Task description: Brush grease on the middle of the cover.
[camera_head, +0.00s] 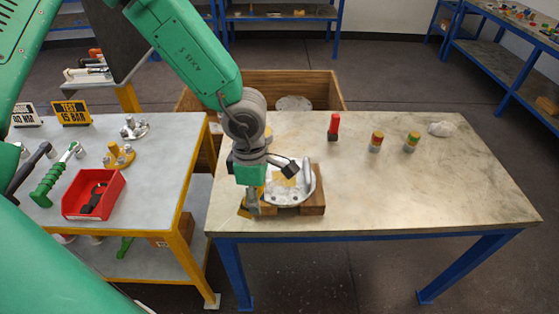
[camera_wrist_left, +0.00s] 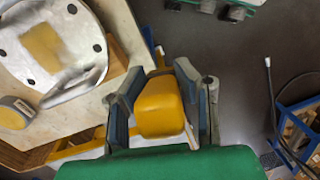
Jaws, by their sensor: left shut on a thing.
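The cover (camera_head: 290,193) is a round metal disc with bolt holes, lying on wooden blocks near the table's front left. In the left wrist view the cover (camera_wrist_left: 88,35) shows at the upper left, with a yellowish square patch (camera_wrist_left: 43,46) on its middle. My left gripper (camera_head: 252,200) is over the cover's left edge. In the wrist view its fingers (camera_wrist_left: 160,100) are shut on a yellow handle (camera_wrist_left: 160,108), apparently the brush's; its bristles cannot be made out. A round tin-like thing with a yellowish top (camera_wrist_left: 14,112) is beside the cover. My right gripper is not in view.
The table's right half is mostly clear. A side bench holds a red bin (camera_head: 93,194) and fittings.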

